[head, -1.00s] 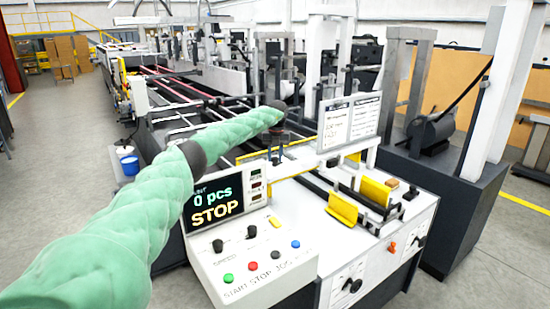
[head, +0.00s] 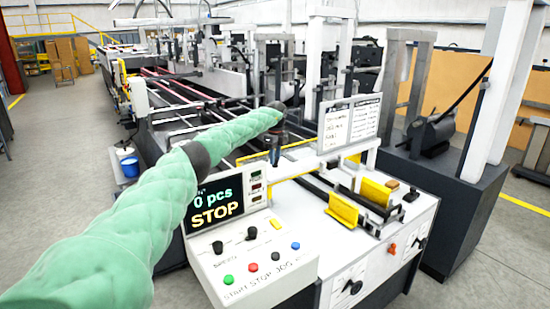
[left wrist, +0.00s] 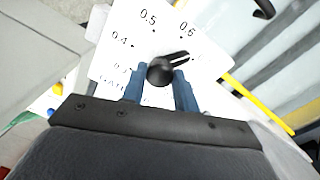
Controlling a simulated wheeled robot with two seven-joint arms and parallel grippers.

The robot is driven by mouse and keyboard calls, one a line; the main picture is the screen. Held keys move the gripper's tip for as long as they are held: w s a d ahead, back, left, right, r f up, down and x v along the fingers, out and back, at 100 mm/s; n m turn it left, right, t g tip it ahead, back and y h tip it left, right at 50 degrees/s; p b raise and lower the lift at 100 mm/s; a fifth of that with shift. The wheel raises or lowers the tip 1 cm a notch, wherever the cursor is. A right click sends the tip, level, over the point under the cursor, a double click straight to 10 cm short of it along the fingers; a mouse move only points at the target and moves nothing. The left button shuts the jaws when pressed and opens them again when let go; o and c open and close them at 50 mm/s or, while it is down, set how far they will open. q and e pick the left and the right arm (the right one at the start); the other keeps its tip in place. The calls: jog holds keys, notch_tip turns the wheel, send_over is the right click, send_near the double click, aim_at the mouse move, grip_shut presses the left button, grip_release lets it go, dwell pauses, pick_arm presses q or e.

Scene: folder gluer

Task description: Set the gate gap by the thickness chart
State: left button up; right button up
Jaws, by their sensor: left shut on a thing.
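The gate gap dial (left wrist: 115,50) is a white plate in the left wrist view, with marks including 0.4, 0.5 and 0.6. Its black knob (left wrist: 160,72) has a white pointer line aimed up and right, past 0.6 toward a partly hidden mark. My left gripper (left wrist: 160,88) is shut on this knob, one blue finger on each side. In the head view my left gripper (head: 275,152) is at the far side of the white machine top, and the knob is hidden there. The white chart board (head: 350,122) stands just right of it; its text is too small to read. My right gripper is out of view.
A control panel (head: 250,262) with coloured buttons and a screen (head: 215,205) reading "0 pcs STOP" is in front. Yellow guides (head: 343,209) and dark rails lie right of my gripper.

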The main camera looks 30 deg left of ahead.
pick_arm(q)
jog(key=shift+r+n, duration=0.2)
jog(key=shift+n, duration=1.9)
jog(key=shift+n+p, duration=0.3)
jog(key=shift+n, duration=0.8)
jog(key=o, duration=1)
jog(key=shift+c, duration=0.2)
jog(key=shift+r, duration=0.15)
jog(key=shift+w+r+b, duration=0.1)
jog(key=shift+r+b, duration=0.3)
notch_tip(320, 180, up, 6)
jog(key=shift+w+a+f+b, duration=0.1)
jog(key=shift+f+b, duration=0.15)
jog(key=shift+b, duration=0.65)
jog(key=shift+r, duration=0.5)
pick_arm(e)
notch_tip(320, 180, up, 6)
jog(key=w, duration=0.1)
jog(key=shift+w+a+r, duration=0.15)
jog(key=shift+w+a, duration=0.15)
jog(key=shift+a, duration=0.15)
